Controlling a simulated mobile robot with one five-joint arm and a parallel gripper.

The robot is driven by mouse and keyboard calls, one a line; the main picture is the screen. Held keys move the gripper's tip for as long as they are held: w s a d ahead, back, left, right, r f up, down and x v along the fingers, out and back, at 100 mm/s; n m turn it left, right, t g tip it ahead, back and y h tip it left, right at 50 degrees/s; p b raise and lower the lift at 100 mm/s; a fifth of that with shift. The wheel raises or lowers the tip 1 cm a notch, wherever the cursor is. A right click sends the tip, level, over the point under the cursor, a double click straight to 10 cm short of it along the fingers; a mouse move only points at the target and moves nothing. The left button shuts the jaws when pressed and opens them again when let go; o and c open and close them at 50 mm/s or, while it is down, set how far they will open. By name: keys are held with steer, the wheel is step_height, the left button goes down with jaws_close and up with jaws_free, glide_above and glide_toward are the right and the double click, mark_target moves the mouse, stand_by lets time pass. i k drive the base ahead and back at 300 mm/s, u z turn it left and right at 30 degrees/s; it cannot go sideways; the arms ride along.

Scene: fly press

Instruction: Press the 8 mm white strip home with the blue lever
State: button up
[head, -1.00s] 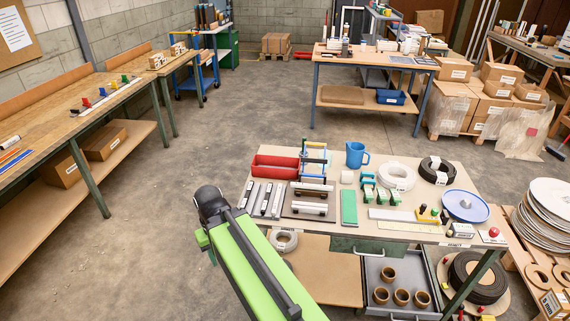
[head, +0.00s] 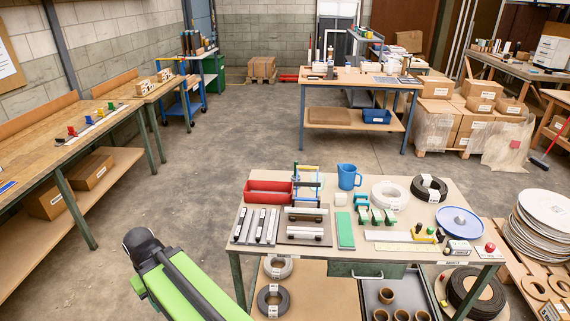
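A small press frame with blue and yellow bars (head: 308,183) stands at the back left of the near table (head: 455,196). Which bar is the blue lever is too small to tell. In front of it, two pale strips on dark holders, one behind (head: 305,212) and one in front (head: 305,232), sit on a dark plate. Several white and grey strips (head: 257,226) lie side by side to the left; their sizes are unreadable. My green arm link (head: 185,290) shows at the lower left, apart from the table. My gripper is not in view.
A red tray (head: 268,196), blue jug (head: 348,176), green block (head: 345,231), cable coils (head: 390,195) and blue-rimmed disc (head: 459,223) are on the table. Floor to the table's left is clear.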

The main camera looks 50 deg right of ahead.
mark_target(297, 183)
steer(key=u, duration=0.1)
steer(key=i, duration=1.3)
steer(key=z, duration=0.2)
